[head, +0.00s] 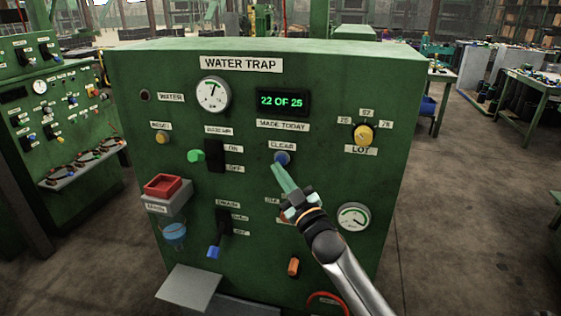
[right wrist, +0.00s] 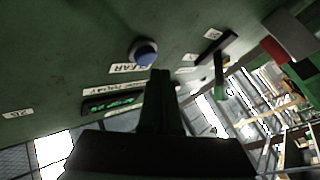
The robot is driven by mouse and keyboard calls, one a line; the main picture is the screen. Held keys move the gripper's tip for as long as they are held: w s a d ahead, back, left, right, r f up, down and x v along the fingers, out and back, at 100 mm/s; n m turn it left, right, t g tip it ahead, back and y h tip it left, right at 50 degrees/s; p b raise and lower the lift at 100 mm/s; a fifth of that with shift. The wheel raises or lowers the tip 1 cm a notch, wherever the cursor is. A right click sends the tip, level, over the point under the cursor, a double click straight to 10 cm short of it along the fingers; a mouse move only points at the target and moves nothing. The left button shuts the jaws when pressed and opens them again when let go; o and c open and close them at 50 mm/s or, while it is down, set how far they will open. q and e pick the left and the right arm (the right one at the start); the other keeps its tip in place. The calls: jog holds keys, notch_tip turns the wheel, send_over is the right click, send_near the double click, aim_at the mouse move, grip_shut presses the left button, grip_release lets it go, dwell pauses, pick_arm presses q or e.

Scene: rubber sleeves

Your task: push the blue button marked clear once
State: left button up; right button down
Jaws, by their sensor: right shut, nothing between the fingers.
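The blue button (head: 282,158) sits on the front of the green panel, just below the label CLEAR (head: 283,145). My right gripper (head: 276,170) is shut and empty, its fingertips just below the button in the head view. In the right wrist view the button (right wrist: 144,52) stands just beyond the tips of my shut fingers (right wrist: 161,75), a little to their left. I cannot tell whether the tips touch it. The display (head: 282,101) above reads 22 OF 25. My left gripper is not in view.
A green-handled switch (head: 208,155) and a yellow LOT knob (head: 363,134) flank the button. Below are a gauge (head: 353,216), an orange knob (head: 293,266) and a blue-tipped lever (head: 215,246). A red box (head: 163,185) juts out at left.

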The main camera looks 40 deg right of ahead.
jog(key=shift+w+d, duration=0.1)
jog(key=shift+d, duration=0.05)
dwell(0.3)
jog(key=shift+w+d, duration=0.2)
jog(key=shift+w+d, duration=0.2)
jog(key=shift+d, duration=0.05)
dwell(0.7)
dwell(0.3)
jog(key=shift+s+a+p, duration=0.35)
jog(key=shift+s+a, duration=0.15)
jog(key=shift+a, duration=0.05)
jog(key=s+a+p, duration=0.1)
jog(key=s+a, duration=0.2)
jog(key=a, duration=0.1)
jog(key=shift+s, duration=0.15)
